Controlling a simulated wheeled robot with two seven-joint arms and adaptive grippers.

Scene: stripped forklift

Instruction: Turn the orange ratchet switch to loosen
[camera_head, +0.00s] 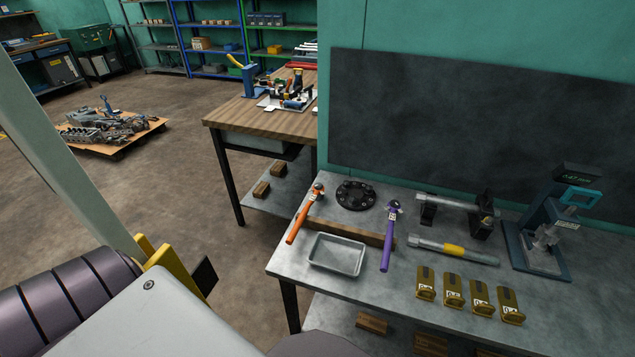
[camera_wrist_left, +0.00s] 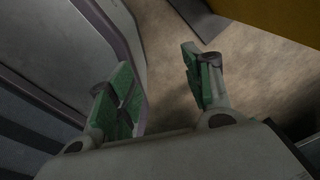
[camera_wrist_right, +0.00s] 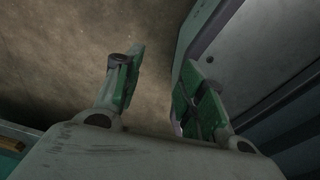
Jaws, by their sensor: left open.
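The orange ratchet (camera_head: 303,216) lies on the grey workbench at its left end, its head toward the back and its handle toward the front left edge. A small white label shows near its head; the switch is too small to make out. A purple ratchet (camera_head: 390,237) lies to its right in a similar way. My left gripper (camera_wrist_left: 155,75) is open and empty above the floor in the left wrist view. My right gripper (camera_wrist_right: 162,68) has its fingers apart with nothing between them in the right wrist view. Neither gripper shows clearly in the head view.
The workbench (camera_head: 440,276) also holds a grey tray (camera_head: 337,255), a black round disc (camera_head: 356,195), a yellow-banded tool (camera_head: 454,249), several brass-coloured labelled blocks (camera_head: 453,290) and a tester (camera_head: 545,235). A wooden table (camera_head: 225,110) stands behind left. A loaded pallet (camera_head: 110,148) sits on the floor.

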